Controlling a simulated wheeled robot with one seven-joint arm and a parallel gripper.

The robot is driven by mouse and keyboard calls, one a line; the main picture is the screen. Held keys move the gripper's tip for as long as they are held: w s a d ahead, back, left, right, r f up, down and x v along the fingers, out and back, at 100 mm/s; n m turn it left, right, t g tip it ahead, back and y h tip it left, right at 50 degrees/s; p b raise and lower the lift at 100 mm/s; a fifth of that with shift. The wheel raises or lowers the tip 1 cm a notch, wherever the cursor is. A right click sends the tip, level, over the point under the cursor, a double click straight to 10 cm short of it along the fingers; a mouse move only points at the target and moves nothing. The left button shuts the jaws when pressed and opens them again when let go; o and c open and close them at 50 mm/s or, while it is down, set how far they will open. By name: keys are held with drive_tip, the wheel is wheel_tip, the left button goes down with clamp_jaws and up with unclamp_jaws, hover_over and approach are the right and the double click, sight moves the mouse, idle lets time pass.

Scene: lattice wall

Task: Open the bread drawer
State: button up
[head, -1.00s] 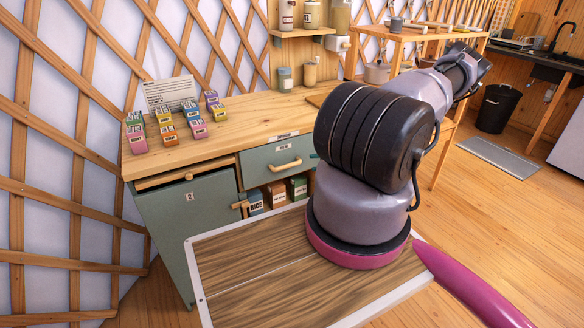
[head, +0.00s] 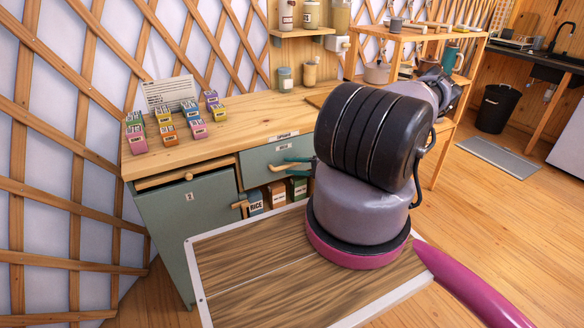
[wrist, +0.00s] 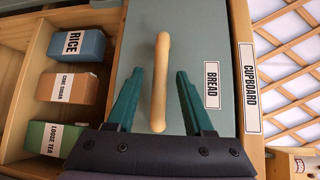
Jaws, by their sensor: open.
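The bread drawer (head: 256,164) is a grey-green front in the wooden counter, and it looks shut in the head view. Its front (wrist: 190,40) fills the middle of the wrist view, with a BREAD label (wrist: 211,85). Its pale wooden bar handle (wrist: 161,55) also shows in the head view (head: 285,167). My gripper (wrist: 158,76) has teal fingers, apart, one on each side of the handle. I see a gap between each finger and the handle, so it is not gripped. In the head view the fingers reach the handle from the right, partly hidden by my arm.
Below the drawer an open shelf holds rice (wrist: 76,44), cane sugar (wrist: 67,87) and loose tea (wrist: 58,138) boxes. A cupboard door (head: 188,220) stands left of the drawer. Several small coloured boxes (head: 168,130) and a card sit on the countertop (head: 240,125).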

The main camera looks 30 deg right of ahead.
clamp_jaws()
idle(1.5)
